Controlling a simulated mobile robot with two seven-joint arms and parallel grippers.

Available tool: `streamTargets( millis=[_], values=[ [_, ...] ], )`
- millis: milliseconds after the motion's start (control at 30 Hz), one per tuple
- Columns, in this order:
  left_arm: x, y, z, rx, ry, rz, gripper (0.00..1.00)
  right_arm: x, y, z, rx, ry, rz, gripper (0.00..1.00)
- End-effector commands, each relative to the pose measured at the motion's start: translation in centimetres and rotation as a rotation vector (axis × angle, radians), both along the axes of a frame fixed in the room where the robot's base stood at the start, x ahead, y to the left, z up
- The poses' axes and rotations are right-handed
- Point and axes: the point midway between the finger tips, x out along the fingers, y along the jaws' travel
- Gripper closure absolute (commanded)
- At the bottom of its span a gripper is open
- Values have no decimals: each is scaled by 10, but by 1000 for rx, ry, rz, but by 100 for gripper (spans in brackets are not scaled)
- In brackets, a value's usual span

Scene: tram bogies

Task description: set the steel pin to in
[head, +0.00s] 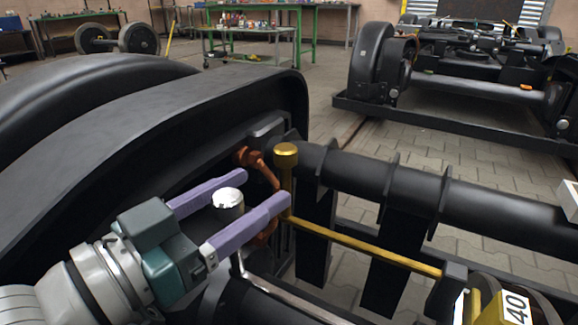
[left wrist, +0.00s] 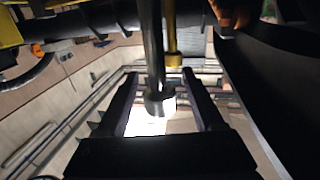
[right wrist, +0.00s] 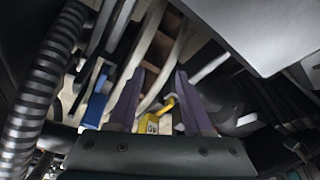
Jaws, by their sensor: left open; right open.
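The steel pin (head: 228,198) stands upright with a bright round head, beside the dark frame in the head view. My left gripper (head: 262,188) is open, with its two purple fingers on either side of the pin. In the left wrist view the pin (left wrist: 152,50) runs down between the open fingers (left wrist: 161,73) and ends in a wider head. I cannot tell whether either finger touches it. The pin's lower end is hidden in the head view. My right gripper (right wrist: 161,74) is open in its own wrist view and is outside the head view.
A brass-coloured post (head: 286,152) with a round cap stands just beyond the left fingertips, with a yellow bar (head: 365,246) running right. A black tube (head: 440,195) crosses to the right. A yellow part labelled 40 (head: 517,307) is front right.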

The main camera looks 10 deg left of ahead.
Motion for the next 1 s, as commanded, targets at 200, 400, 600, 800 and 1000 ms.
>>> streamTargets(
  millis=[200, 400, 600, 800, 1000],
  values=[
    [7, -5, 0, 0, 2, -1, 31, 0, 0, -3, 0, 0, 0, 50],
    [7, -5, 0, 0, 2, -1, 35, 0, 0, -3, 0, 0, 0, 50],
    [7, -4, 0, 1, 2, 0, 58, 0, 0, -3, -1, 0, 1, 50],
    [7, -4, 0, 1, 2, 0, 80, 0, -1, -3, -3, 1, 2, 50],
    [7, -4, 0, 1, 2, 0, 100, 0, -1, -3, -4, 0, 3, 50]
  ],
)
